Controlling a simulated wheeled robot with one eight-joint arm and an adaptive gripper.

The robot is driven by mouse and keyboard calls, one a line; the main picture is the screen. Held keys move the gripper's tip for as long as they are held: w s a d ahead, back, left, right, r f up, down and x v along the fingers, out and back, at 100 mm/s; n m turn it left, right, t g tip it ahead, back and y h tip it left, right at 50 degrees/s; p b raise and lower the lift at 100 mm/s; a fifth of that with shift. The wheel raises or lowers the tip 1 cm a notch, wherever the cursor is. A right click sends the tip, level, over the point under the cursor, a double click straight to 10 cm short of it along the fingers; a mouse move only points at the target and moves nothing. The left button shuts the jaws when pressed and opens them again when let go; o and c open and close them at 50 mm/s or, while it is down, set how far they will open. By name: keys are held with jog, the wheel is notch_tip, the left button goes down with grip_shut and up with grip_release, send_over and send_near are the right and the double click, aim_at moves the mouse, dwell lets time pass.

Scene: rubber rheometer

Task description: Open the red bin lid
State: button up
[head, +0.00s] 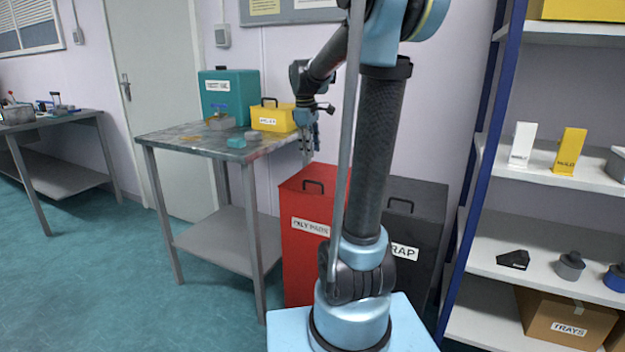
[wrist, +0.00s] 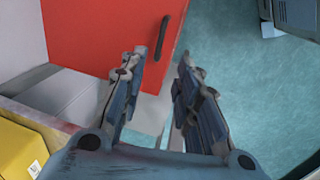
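The red bin (head: 304,255) stands on the floor right of the metal table, with a white label on its front. Its lid (head: 302,186) lies flat and shut, with a dark handle (head: 315,184) on top. In the wrist view the lid's red surface (wrist: 95,35) is at the top, and the handle (wrist: 181,36) is near its right edge. My gripper (head: 310,148) points down above the bin, apart from the handle. In the wrist view my gripper (wrist: 158,66) is open, with nothing between its fingers. My arm hides part of the bin's right side.
A dark bin (head: 418,222) stands right of the red bin. The metal table (head: 178,140) holds a yellow box (head: 272,120) and a teal box (head: 228,88). Shelving (head: 548,170) stands at the right. Open floor (head: 110,270) lies left.

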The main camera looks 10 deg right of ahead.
aim_at(313, 182)
jog(key=f, duration=0.4)
jog(key=w+d+f, duration=0.1)
jog(key=f, duration=0.3)
jog(key=w+f, duration=0.1)
jog(key=f, duration=0.3)
jog(key=shift+d+f, duration=0.25)
jog(key=shift+f, duration=0.05)
